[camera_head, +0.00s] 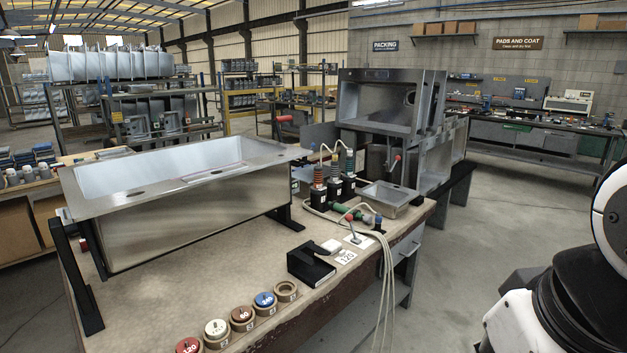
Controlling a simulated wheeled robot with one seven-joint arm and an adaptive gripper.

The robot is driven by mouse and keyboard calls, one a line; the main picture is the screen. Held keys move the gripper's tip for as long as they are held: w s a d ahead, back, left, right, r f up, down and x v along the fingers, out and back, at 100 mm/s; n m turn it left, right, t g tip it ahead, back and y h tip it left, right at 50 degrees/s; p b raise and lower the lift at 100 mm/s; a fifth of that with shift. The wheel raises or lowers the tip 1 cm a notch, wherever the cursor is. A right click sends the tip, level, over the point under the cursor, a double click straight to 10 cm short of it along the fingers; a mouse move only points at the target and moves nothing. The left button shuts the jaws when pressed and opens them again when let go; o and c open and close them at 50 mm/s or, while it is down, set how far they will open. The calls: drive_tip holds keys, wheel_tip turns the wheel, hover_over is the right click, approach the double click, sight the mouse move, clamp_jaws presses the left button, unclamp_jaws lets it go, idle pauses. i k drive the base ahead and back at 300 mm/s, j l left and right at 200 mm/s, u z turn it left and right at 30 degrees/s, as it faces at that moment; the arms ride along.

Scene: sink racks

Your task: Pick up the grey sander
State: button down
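I cannot clearly pick out a grey sander. White and black parts of my arm show at the right edge, away from the bench. My gripper is not in view.
A large steel sink (185,220) on black supports fills the bench's left side. A small metal tray (389,198) stands at the right end. Several numbered round discs (243,315) line the front edge. Pale hoses (387,285) hang over the front. The floor at right is clear.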

sight(334, 182)
drive_tip(key=i+l+u, duration=0.15)
drive_tip(key=i+l, duration=1.05)
drive_tip(key=i+l+u, duration=0.15)
drive_tip(key=i+l, duration=1.15)
